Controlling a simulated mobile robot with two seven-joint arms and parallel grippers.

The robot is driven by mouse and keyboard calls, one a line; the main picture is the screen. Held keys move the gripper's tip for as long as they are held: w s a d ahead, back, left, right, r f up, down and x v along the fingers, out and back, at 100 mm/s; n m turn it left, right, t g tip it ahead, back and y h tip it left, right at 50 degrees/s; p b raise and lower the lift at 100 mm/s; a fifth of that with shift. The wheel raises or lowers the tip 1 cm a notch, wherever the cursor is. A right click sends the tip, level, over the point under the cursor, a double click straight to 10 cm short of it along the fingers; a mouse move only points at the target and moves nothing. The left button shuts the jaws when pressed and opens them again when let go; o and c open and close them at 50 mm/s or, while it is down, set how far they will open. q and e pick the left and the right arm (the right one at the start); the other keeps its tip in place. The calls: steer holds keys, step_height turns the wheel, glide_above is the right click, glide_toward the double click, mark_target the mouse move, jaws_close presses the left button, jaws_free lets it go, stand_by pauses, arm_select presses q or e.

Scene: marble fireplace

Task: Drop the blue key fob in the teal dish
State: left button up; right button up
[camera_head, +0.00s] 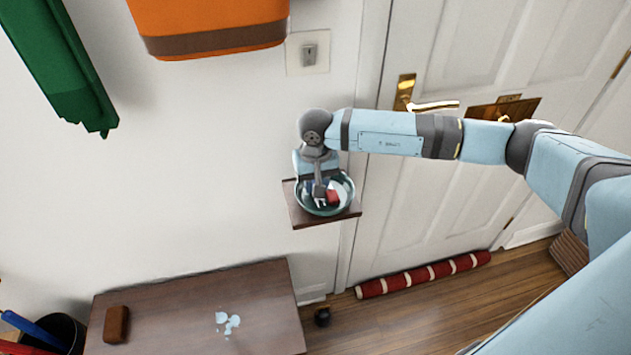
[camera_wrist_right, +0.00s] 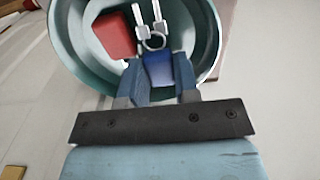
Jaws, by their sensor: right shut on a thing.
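The teal dish (camera_head: 347,204) sits on a small brown wall shelf beside the door. In the right wrist view the dish (camera_wrist_right: 208,40) fills the top, with a red thing (camera_wrist_right: 113,36) inside it. My right gripper (camera_head: 319,190) is at the dish. In the right wrist view my right gripper (camera_wrist_right: 158,75) is shut on the blue key fob (camera_wrist_right: 158,68), which has a ring and keys (camera_wrist_right: 152,25) on it. The fob is at the near rim and the keys show against the inside of the dish. I cannot tell whether they touch it. My left gripper is not in view.
The brown shelf (camera_head: 299,214) is small, with little room around the dish. A door with a brass handle (camera_head: 432,106) is to the right. Below, a brown bench (camera_head: 180,310) holds a brown block (camera_head: 116,324) and pale blue pieces (camera_head: 229,322). An orange bag (camera_head: 210,20) hangs above.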

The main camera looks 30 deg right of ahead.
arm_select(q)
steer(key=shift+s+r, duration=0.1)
arm_select(e)
steer(key=shift+f, duration=0.2)
steer(key=shift+f, duration=0.1)
